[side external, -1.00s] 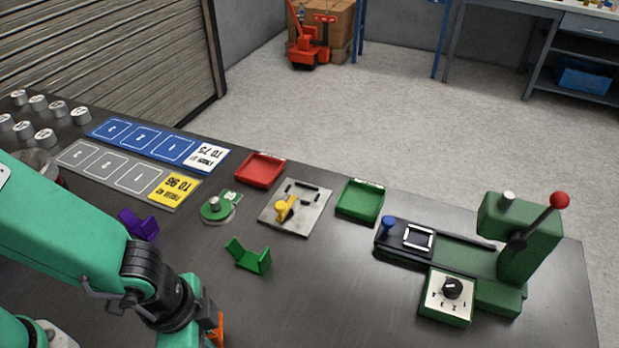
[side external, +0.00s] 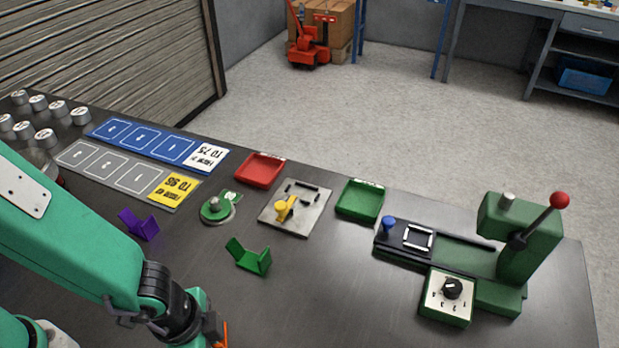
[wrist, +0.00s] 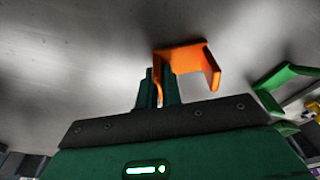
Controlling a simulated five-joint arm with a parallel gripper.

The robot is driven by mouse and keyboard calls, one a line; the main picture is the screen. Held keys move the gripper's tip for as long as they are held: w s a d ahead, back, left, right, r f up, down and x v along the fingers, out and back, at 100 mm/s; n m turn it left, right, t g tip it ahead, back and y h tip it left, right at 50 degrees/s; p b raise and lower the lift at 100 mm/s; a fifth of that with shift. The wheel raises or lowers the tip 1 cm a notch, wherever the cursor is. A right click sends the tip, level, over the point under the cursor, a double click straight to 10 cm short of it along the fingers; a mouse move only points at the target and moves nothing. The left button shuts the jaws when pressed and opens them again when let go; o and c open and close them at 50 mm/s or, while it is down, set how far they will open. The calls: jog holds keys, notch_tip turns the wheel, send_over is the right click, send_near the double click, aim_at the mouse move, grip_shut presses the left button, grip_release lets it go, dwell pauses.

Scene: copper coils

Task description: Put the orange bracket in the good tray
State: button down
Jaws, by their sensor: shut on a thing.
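The orange bracket (wrist: 189,58) is held in my gripper (wrist: 158,85), whose jaws are shut on one of its walls in the wrist view. The bracket's other wall points out to the right. In the side external view only a small part of the bracket (side external: 223,335) shows at the bottom edge, beside my gripper (side external: 213,330). The table there is partly cut off, and I cannot tell the bracket's height above it. The green tray (side external: 360,201), likely the good tray, lies empty on the table behind and to the right of my gripper.
A green bracket (side external: 250,257) stands between my gripper and the trays. A purple bracket (side external: 140,224) is on the left. A red tray (side external: 260,170), a plate with a yellow clamp (side external: 288,207) and a green lever press (side external: 530,245) stand around.

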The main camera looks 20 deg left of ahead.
jog(key=shift+f, duration=0.15)
jog(key=c, duration=1.6)
grip_release()
jog(key=shift+o, duration=0.2)
jog(key=shift+r, duration=0.2)
notch_tip(320, 180, up, 12)
jog(key=s+a, duration=0.1)
jog(key=shift+a, duration=0.3)
jog(key=shift+f, duration=0.1)
jog(key=shift+a, duration=0.1)
